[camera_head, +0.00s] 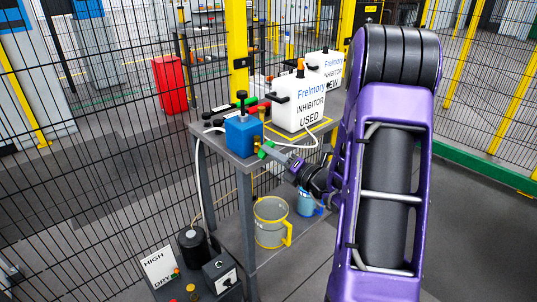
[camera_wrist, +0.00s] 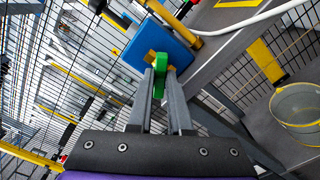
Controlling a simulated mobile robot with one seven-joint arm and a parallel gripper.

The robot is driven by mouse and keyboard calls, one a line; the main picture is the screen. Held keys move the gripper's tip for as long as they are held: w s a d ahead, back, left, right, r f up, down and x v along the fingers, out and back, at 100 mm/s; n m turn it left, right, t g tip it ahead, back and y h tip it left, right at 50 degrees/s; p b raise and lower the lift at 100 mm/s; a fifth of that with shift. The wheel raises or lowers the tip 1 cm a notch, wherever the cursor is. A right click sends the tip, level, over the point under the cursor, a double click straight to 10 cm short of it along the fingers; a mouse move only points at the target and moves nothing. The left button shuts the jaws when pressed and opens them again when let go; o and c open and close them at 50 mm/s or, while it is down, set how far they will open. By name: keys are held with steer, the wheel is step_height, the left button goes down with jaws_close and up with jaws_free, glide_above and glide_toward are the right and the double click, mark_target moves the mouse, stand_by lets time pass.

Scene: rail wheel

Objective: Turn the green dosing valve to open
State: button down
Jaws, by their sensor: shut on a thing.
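The green dosing valve handle (camera_wrist: 160,74) shows in the wrist view between my two gripper fingers. The handle sits on a brass fitting at the front of a blue block (camera_wrist: 181,52). My gripper (camera_wrist: 160,76) is shut on the green handle. In the head view the blue block (camera_head: 243,134) stands on the near left corner of the grey table. There my gripper (camera_head: 265,149) reaches it from the right, with a bit of green (camera_head: 266,146) showing at the fingertips. The fingers hide part of the handle.
A bucket with a yellow rim (camera_head: 271,222) is on the lower shelf. A wire fence (camera_head: 90,170) runs behind. Black pump-like items (camera_head: 193,244) stand at the lower left.

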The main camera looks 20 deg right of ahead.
steer(key=shift+n, duration=1.2)
steer(key=n, duration=0.4)
steer(key=shift+n, duration=0.3)
steer(key=n, duration=0.4)
steer(key=c, duration=0.7)
jaws_free()
steer(key=shift+v, duration=3.5)
